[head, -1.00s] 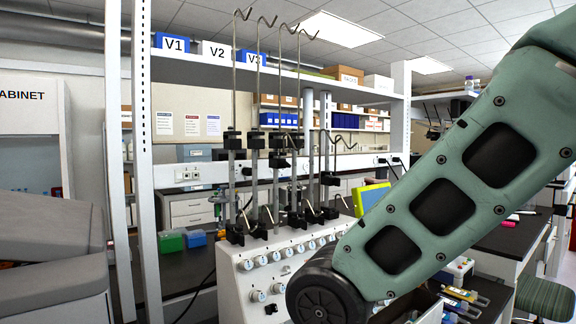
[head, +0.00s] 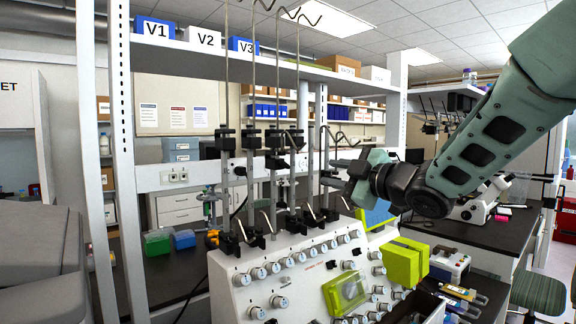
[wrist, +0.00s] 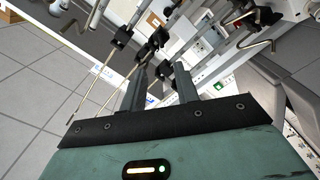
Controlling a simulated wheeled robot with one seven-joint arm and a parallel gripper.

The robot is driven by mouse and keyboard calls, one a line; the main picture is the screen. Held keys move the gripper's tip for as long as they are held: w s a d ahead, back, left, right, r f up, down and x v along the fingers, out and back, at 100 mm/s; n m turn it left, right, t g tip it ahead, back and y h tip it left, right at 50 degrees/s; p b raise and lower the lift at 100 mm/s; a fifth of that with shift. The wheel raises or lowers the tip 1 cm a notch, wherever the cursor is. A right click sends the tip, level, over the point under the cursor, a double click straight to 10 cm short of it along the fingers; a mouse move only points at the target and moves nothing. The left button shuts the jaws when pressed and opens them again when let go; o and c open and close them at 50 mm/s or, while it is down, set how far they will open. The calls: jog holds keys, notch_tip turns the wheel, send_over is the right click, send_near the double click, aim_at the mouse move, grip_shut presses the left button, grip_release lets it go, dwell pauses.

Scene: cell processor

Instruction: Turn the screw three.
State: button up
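The cell processor (head: 262,275) is a white machine with many round knobs on its sloped face. Several upright metal poles with hooked tops rise behind it. They carry black clamps in the head view, such as the upper ones (head: 252,139) and (head: 297,139). I see no number marking a screw three, so I cannot tell which it is. My gripper (head: 336,172) is above the processor's right part, just right of the poles. In the wrist view my gripper (wrist: 160,76) has its two fingers apart with nothing held between them. Poles and clamps (wrist: 158,38) appear tilted beyond the fingers.
A yellow-green box (head: 403,264) and a yellow-green frame (head: 347,291) are on the processor's right side. A white shelf (head: 270,66) with bins V1, V2 and V3 is behind. A microscope (head: 480,203) stands on the dark bench at right. Poles crowd the space left of my gripper.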

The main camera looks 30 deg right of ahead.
aim_at(288, 166)
jog(key=w+a+p, duration=0.1)
jog(key=w, duration=0.4)
jog(key=w+a+p, duration=0.1)
jog(key=w+p, duration=0.1)
jog(key=w, duration=0.3)
jog(key=w+a+p, duration=0.1)
jog(key=w+p, duration=0.1)
jog(key=w, duration=0.3)
jog(key=shift+w, duration=0.2)
grip_shut()
